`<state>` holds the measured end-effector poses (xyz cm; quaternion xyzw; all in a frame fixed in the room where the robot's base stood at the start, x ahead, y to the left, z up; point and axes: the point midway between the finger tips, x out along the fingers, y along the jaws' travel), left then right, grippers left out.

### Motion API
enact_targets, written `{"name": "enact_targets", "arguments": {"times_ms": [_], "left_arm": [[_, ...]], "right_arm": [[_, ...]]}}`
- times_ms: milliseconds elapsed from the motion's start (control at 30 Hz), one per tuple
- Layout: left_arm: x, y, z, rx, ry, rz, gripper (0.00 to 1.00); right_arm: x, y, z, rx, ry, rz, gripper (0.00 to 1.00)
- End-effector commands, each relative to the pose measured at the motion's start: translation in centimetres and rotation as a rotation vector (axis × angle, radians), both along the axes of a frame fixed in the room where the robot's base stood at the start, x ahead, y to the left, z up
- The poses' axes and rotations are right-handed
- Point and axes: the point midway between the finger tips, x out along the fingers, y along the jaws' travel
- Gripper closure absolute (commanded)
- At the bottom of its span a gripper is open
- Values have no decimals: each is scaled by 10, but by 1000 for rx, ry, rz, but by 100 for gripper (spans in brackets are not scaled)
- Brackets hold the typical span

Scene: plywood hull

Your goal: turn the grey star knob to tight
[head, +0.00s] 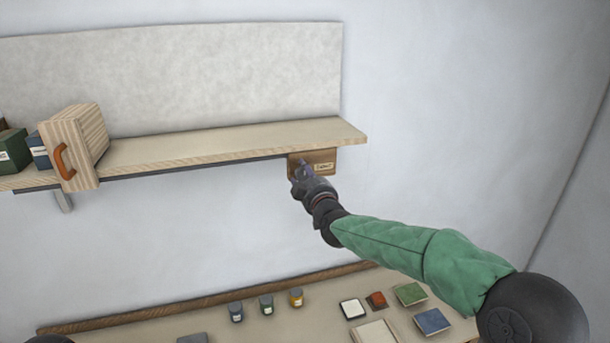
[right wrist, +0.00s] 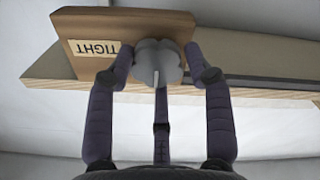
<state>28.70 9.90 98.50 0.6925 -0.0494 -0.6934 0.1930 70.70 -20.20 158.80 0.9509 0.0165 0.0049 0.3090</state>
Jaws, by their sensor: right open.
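The grey star knob (right wrist: 158,62) sits on the face of a brown wooden block in the right wrist view, with a pale line on its lower half. A label reading TIGHT (right wrist: 96,48) appears upside down beside it. My right gripper (right wrist: 160,85) is open, with fingers on both sides of the knob and a third finger below it. I cannot tell whether the fingers touch it. In the head view my right gripper (head: 299,172) reaches the block (head: 326,158) under the shelf's right end and hides the knob. My left gripper is not in view.
The shelf (head: 230,142) runs above the block, with a wooden box with an orange handle (head: 82,142) at its left. Below, a bench (head: 210,318) holds several small jars, a white tray, a red block and green and blue books. The wall right of the shelf is clear.

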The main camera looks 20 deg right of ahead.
Motion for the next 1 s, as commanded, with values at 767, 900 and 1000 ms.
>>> {"name": "enact_targets", "arguments": {"times_ms": [767, 900, 1000], "left_arm": [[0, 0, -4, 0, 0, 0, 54], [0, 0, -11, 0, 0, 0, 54], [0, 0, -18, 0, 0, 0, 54]], "right_arm": [[1, 0, -1, 31, 1, 0, 92], [1, 0, -2, 94, 2, 1, 92], [0, -1, -2, 161, 4, 0, 92]]}}
